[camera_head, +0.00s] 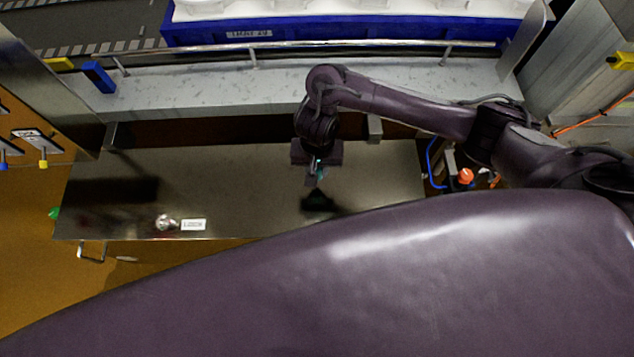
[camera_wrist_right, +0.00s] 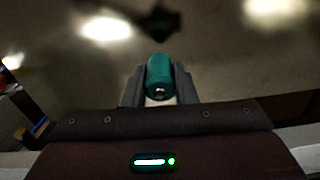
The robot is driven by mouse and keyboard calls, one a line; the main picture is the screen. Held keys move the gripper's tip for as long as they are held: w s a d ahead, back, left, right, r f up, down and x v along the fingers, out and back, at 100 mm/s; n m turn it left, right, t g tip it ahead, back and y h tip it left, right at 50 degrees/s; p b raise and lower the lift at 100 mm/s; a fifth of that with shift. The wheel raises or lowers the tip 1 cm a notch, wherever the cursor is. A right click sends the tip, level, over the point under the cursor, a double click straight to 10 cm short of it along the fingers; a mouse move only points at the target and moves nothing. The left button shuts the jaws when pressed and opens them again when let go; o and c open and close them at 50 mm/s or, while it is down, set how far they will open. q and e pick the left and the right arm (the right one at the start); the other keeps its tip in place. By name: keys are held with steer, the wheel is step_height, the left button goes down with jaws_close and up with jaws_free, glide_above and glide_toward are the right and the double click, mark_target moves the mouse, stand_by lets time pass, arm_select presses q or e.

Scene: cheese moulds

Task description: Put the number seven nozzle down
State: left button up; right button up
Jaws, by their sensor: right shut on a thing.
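My right gripper (camera_head: 315,178) is over the dark metal table, reaching in from the right. In the right wrist view my right gripper (camera_wrist_right: 160,88) is shut on a teal cylindrical nozzle (camera_wrist_right: 159,72), with a small metallic spot on its near end. No number on it is readable. In the head view only a little teal shows at the fingertips. A dark shadow lies on the tabletop just below the gripper, and the nozzle appears to be held above the surface. My left gripper is not in view.
The metal table (camera_head: 255,200) is mostly bare. A small shiny silver object (camera_head: 167,222) and a white label (camera_head: 193,225) lie near its front left edge. A rail (camera_head: 300,44) and pale ledge (camera_head: 210,88) run behind. An orange knob (camera_head: 466,175) is at right.

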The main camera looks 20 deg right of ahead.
steer(key=shift+f+b, duration=0.5)
steer(key=shift+f, duration=2.35)
steer(key=o, duration=1)
steer(key=shift+f, duration=0.1)
steer(key=shift+c, duration=0.2)
